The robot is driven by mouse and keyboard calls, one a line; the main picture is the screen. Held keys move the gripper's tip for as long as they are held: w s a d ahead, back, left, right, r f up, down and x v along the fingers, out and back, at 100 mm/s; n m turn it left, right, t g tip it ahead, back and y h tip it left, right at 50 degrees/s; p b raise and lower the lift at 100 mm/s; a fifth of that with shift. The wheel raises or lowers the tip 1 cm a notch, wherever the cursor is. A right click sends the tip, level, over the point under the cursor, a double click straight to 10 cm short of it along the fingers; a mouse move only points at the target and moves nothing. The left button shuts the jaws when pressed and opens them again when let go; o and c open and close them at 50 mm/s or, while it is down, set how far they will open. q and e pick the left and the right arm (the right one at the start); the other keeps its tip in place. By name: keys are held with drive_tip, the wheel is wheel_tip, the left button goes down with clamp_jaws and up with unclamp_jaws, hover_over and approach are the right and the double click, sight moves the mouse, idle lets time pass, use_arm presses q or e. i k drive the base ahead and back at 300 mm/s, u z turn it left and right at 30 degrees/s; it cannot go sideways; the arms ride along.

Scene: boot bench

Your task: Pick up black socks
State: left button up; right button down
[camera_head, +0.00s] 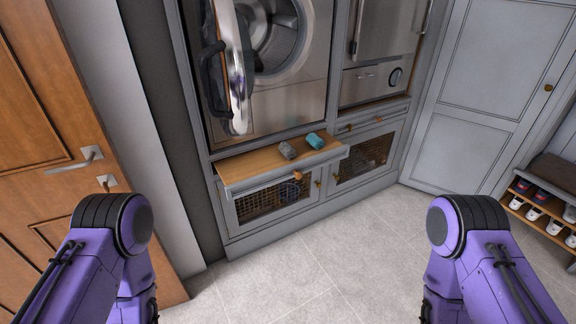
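A dark grey rolled bundle (287,150), which looks like a pair of socks, lies on a pulled-out wooden shelf (245,168) below the washing machine. A teal rolled bundle (316,141) lies just to its right on the same shelf. No bundle that is plainly black shows; I cannot tell whether the dark grey one is the black socks. A dark shape (290,190) shows behind the mesh of the lower cabinet, too unclear to name. My purple arms come in from the lower left and lower right. Both grippers are out of view, and the arms are apart from the shelf.
The washing machine (275,100) has its round door (238,75) swung open above the shelf's left side. A wooden door (60,150) stands at the left. A shoe rack (540,205) is at the right edge. The tiled floor (320,245) before the cabinet is clear.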

sight(286, 149)
drive_tip(key=z, duration=1)
drive_tip(key=i, duration=2.6)
drive_tip(key=u, duration=0.6)
